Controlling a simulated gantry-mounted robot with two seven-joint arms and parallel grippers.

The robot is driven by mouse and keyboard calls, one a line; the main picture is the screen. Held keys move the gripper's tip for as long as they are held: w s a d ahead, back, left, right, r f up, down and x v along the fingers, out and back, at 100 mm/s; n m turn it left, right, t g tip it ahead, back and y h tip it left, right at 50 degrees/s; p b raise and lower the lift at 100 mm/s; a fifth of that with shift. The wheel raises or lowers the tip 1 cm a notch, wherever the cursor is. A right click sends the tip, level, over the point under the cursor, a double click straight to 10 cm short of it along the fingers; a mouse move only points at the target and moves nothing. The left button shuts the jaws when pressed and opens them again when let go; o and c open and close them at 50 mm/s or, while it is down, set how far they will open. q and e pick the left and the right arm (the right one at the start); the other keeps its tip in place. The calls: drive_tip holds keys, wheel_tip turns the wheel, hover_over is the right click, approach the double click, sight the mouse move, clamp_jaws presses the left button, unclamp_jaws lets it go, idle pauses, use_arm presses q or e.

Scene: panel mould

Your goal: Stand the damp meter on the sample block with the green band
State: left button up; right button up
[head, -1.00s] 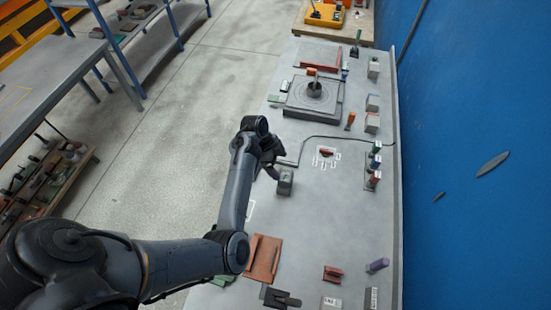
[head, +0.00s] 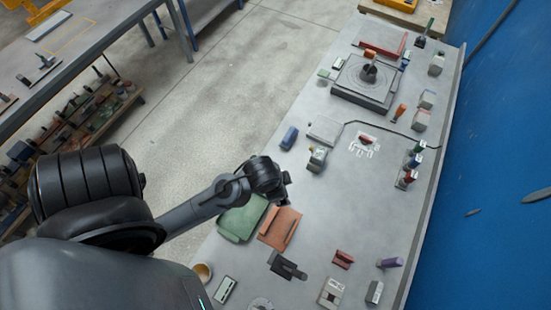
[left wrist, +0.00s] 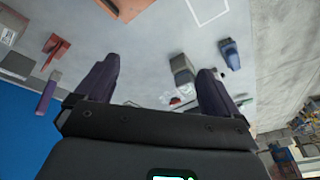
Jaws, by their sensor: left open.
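My left gripper (head: 286,188) is open and empty above the near-left part of the bench. Its two spread fingers (left wrist: 155,85) show in the left wrist view. A grey block (head: 317,160) with a darker top stands beyond it. It also shows between the fingers in the left wrist view (left wrist: 182,66), apart from them. A small blue device (head: 289,138), possibly the damp meter, is left of that block and also shows in the left wrist view (left wrist: 230,52). I cannot make out for certain which block has a green band. My right gripper is not in view.
Blocks with blue (head: 427,98) and red (head: 420,119) marks stand along the right side. Upright coloured items (head: 410,168) stand below them. A turntable-like plate (head: 365,85) is at the back. Green (head: 240,218) and rust-red (head: 280,228) pieces lie near my gripper.

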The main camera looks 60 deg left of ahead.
use_arm(q)
drive_tip(key=shift+n+h, duration=0.4)
drive_tip(key=shift+n, duration=0.1)
drive_tip(key=s+d, duration=0.2)
drive_tip(key=s+d+r, duration=0.1)
drive_tip(key=s+d, duration=0.1)
drive_tip(key=shift+r, duration=0.2)
drive_tip(key=shift+w, duration=0.1)
wheel_tip(320, 180, up, 8)
drive_tip(key=p, duration=0.8)
